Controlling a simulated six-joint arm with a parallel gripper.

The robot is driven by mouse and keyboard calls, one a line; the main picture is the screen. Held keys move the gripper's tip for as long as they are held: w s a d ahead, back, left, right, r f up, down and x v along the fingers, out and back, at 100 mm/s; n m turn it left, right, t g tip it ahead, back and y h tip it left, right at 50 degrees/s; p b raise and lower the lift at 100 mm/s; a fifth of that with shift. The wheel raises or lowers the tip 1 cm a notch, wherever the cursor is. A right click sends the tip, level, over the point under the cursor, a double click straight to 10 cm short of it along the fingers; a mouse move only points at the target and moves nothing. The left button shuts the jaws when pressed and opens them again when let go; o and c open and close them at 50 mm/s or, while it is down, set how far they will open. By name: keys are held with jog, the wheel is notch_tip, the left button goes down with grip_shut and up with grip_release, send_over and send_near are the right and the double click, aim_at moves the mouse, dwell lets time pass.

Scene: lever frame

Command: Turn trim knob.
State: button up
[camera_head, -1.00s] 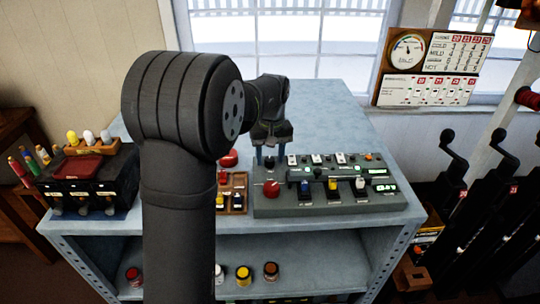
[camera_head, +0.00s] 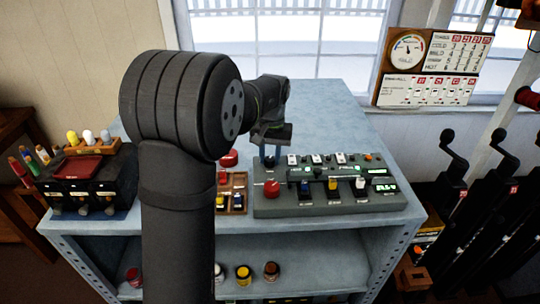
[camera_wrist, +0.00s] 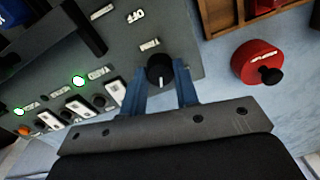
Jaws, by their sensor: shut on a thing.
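The trim knob (camera_wrist: 160,71) is a small round black knob with a white pointer line, near a corner of the grey control panel. In the wrist view it sits between the two blue fingers of my gripper (camera_wrist: 161,78), which is shut on it. The pointer line runs nearly straight up and down in that view. In the head view my gripper (camera_head: 270,152) reaches down at the panel's back left corner, and the knob (camera_head: 270,162) shows small and dark below the fingers.
The grey panel (camera_head: 310,208) carries a red button (camera_head: 272,188), white switches, blue, yellow and white levers and green displays. A wooden tray (camera_head: 237,202) and a red knob-topped thing (camera_wrist: 257,63) lie beside it. Free blue tabletop (camera_head: 330,115) lies behind.

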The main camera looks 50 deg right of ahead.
aim_at(272, 159)
jog(key=shift+m, duration=1.2)
jog(key=o, duration=1)
jog(key=shift+r, duration=0.1)
jog(key=r, duration=1.7)
jog(key=shift+s+d+r, duration=0.1)
jog(key=shift+s+r, duration=0.05)
jog(key=shift+s, duration=0.2)
